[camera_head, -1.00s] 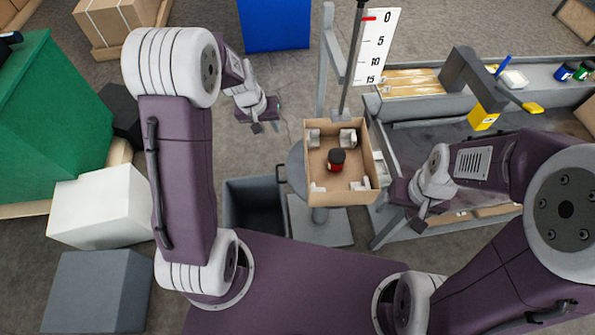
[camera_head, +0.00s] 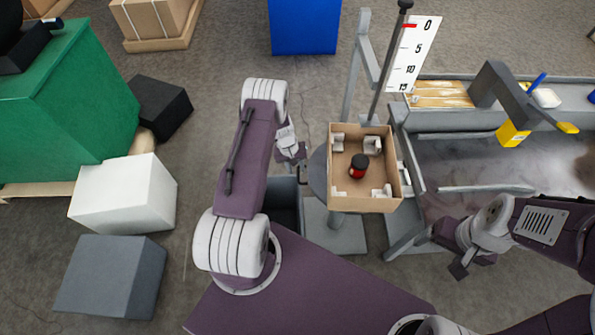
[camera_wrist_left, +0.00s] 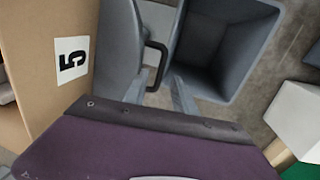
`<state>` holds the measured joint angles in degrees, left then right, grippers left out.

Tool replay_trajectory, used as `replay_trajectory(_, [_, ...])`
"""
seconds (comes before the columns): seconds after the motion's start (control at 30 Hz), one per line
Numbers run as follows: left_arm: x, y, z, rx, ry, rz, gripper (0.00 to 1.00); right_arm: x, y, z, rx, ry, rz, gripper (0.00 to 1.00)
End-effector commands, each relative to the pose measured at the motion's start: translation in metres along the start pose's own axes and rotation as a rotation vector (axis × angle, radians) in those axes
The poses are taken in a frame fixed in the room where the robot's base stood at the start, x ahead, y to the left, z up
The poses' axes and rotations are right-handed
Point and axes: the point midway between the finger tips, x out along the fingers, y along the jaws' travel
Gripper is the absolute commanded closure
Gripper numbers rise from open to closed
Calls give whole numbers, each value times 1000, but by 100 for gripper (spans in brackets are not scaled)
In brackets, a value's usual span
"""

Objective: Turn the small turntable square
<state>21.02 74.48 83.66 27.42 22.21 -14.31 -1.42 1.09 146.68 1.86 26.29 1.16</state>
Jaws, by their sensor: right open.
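The small turntable (camera_head: 318,172) is a grey disc on a stand, mostly hidden under an open cardboard box (camera_head: 366,204). The box holds a red jar with a black lid (camera_head: 358,167) and white corner pieces. In the left wrist view, the box side (camera_wrist_left: 40,25) carries a "5" label, and a dark bar handle (camera_wrist_left: 161,52) stands out from the turntable edge (camera_wrist_left: 118,45). My left gripper (camera_wrist_left: 160,80) is open, its fingertips near the handle's end; contact is unclear. My right gripper (camera_head: 462,268) is open and empty, right of the box.
A grey open bin (camera_wrist_left: 222,45) lies just below the handle. A post with a numbered scale (camera_head: 413,52) stands behind the box. A grey bench (camera_head: 470,125) with a yellow-tipped arm is at the right. White and grey blocks (camera_head: 125,190) stand at the left.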

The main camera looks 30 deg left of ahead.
Motion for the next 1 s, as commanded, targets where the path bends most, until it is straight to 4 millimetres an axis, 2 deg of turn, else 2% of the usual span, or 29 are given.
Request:
replay_trajectory(0.03, [9, 0, 0, 0, -1, 0, 67, 1, 0, 0, 0, 0, 0, 21])
replay_trajectory(0.13, [20, 0, 0, -1, 0, 0, 67, 2, 0, 0, 0, 0, 0, 21])
replay_trajectory(0.43, [25, 0, 0, 0, 2, 0, 67, 2, 0, 0, 0, 0, 0, 21])
replay_trajectory(0.47, [25, 0, 0, 0, 2, 0, 70, 2, 0, 0, 0, 0, 0, 21])
replay_trajectory(0.57, [25, 0, 0, 0, 1, 0, 98, 2, 0, 0, 0, 0, 0, 21])
replay_trajectory(0.6, [25, 0, 0, 0, 1, 0, 100, 2, 0, 0, 0, 0, 0, 21])
replay_trajectory(1.0, [24, 0, 0, 0, 1, 0, 100, 2, 0, 0, 0, 0, 0, 21])
